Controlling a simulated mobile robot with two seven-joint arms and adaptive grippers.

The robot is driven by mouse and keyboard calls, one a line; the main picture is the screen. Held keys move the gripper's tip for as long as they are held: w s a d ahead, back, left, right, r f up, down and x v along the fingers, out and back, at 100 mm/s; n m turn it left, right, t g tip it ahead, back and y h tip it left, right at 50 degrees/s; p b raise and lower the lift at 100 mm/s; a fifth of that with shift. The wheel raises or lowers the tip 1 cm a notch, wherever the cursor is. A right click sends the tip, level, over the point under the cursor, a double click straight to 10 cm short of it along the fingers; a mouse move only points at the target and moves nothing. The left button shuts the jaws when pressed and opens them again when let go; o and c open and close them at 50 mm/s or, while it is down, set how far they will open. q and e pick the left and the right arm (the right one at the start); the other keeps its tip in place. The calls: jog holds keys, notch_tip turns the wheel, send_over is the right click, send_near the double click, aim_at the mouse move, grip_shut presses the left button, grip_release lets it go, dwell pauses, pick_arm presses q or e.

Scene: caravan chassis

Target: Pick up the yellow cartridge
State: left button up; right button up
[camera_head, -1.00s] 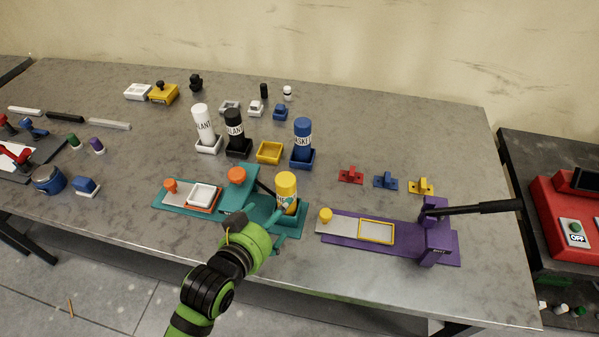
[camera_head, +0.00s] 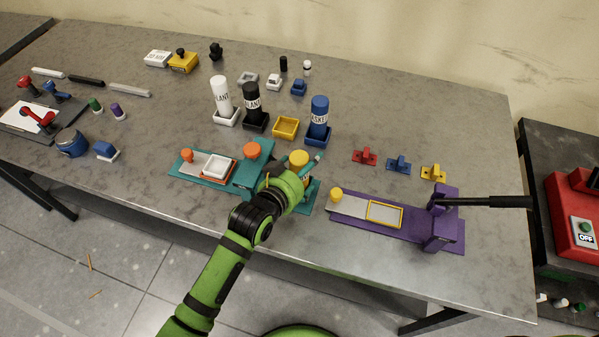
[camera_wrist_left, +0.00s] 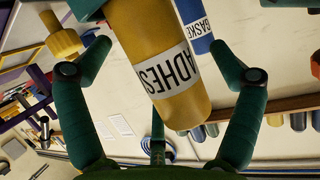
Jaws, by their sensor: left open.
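The yellow cartridge (camera_head: 298,159) stands at the right end of the teal fixture (camera_head: 245,178), largely hidden behind my left gripper (camera_head: 308,172). In the left wrist view the cartridge (camera_wrist_left: 160,65) has a white label reading "ADHES" and meets a teal part at the top edge. My left gripper (camera_wrist_left: 165,47) is open there, with one dark teal finger on each side of the cartridge and gaps visible between. My right gripper is not in view.
A blue cartridge (camera_head: 319,115), a black one (camera_head: 252,100) and a white one (camera_head: 221,93) stand in holders behind. An empty yellow holder (camera_head: 285,128) sits between the black and blue ones. The purple press (camera_head: 440,232) with a long black lever is at right.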

pick_arm(q)
jog(key=c, duration=1.6)
jog(key=shift+r, duration=0.1)
jog(key=shift+c, duration=0.2)
